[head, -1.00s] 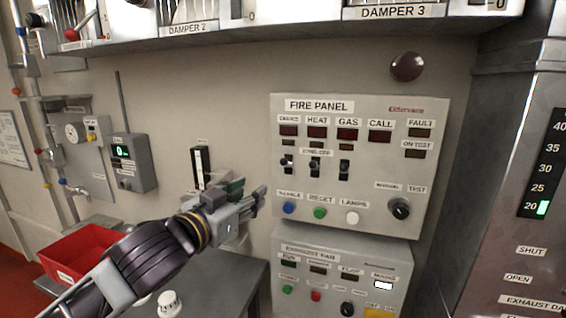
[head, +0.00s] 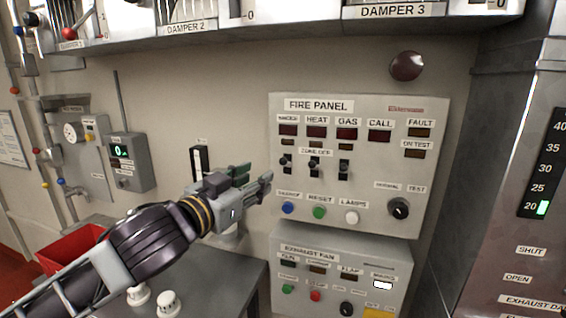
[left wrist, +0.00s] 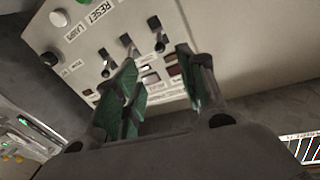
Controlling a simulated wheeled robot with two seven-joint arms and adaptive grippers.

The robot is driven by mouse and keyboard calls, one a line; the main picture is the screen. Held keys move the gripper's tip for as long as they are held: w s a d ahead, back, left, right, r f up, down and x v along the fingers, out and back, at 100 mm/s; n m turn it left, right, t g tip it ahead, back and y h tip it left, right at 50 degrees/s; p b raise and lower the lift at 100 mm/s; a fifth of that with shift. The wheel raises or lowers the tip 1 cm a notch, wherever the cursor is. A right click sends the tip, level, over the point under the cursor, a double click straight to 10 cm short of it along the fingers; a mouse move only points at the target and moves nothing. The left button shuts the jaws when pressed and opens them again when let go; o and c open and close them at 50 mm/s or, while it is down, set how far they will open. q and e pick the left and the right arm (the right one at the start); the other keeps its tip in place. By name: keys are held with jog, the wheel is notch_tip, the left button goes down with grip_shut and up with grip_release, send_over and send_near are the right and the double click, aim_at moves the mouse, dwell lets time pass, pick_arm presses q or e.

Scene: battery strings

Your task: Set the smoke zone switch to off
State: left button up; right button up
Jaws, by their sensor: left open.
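The grey fire panel (head: 375,200) is on the wall in the head view. The smoke zone switch (head: 285,165) is the leftmost of three small black toggles in its zone-off row, under the smoke lamp. In the left wrist view, turned around, it is the rightmost toggle (left wrist: 157,35). Its exact lever setting is too small to tell. My left gripper (head: 262,179) is open and empty, just left of the panel, its fingertips near the smoke switch and apparently apart from it. Its green-padded fingers (left wrist: 158,80) show in the left wrist view. My right gripper is not in view.
Below the toggles are blue (head: 288,208), green (head: 320,212) and white (head: 352,217) buttons and a black rotary knob (head: 399,208). The exhaust fan panel (head: 345,262) is underneath. The damper housing (head: 290,28) overhangs above. A red bin (head: 62,250) stands at left.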

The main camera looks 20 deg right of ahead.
aim_at(281, 163)
pick_arm(q)
jog(key=p+x, duration=0.1)
jog(key=x, duration=0.7)
jog(key=shift+w+d+p, duration=0.25)
jog(key=shift+p, duration=0.1)
jog(key=shift+p+x, duration=0.35)
jog(key=shift+x, duration=1.5)
jog(key=shift+w+d, duration=0.3)
jog(key=shift+d, duration=0.05)
jog(key=shift+c, duration=0.5)
grip_shut()
